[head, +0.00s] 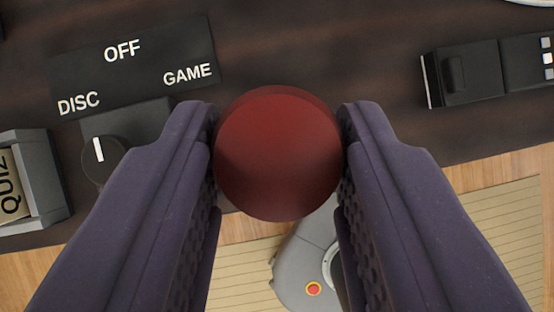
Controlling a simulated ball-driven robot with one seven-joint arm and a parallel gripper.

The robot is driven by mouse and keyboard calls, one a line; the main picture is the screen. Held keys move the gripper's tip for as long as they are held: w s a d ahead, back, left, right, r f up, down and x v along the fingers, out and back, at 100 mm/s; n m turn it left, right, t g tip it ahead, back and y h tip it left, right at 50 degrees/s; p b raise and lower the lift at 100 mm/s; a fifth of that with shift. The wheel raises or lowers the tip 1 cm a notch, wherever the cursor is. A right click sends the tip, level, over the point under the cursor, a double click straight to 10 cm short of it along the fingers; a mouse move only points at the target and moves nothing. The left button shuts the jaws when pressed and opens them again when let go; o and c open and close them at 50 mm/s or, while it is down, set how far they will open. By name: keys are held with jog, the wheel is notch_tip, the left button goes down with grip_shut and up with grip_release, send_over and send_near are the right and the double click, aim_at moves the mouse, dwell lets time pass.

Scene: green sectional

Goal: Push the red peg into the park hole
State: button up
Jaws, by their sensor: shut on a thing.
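The red peg (277,155) shows as a dark red round end in the middle of the head view. My gripper (278,150) has its two purple-grey fingers on either side of the peg and is shut on it. The peg's far end is hidden behind its own round face. The park hole cannot be seen; the peg and fingers cover part of the dark wooden surface (320,50) behind them.
A black plate (135,68) reading OFF, DISC and GAME lies at upper left, with a black knob (103,158) below it. A grey holder (45,180) with a QUIZ card is at the left edge. A black box (470,73) with buttons is at upper right.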

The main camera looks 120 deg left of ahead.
jog(key=shift+f+b, duration=1.95)
jog(key=shift+f, duration=0.45)
jog(key=shift+f+b, duration=2.3)
jog(key=shift+b, duration=0.2)
jog(key=o, duration=1.1)
jog(key=shift+r, duration=0.1)
jog(key=p+v, duration=0.3)
jog(key=v, duration=0.4)
jog(key=shift+a+r, duration=0.2)
jog(key=shift+r, duration=0.1)
jog(key=shift+s, duration=0.1)
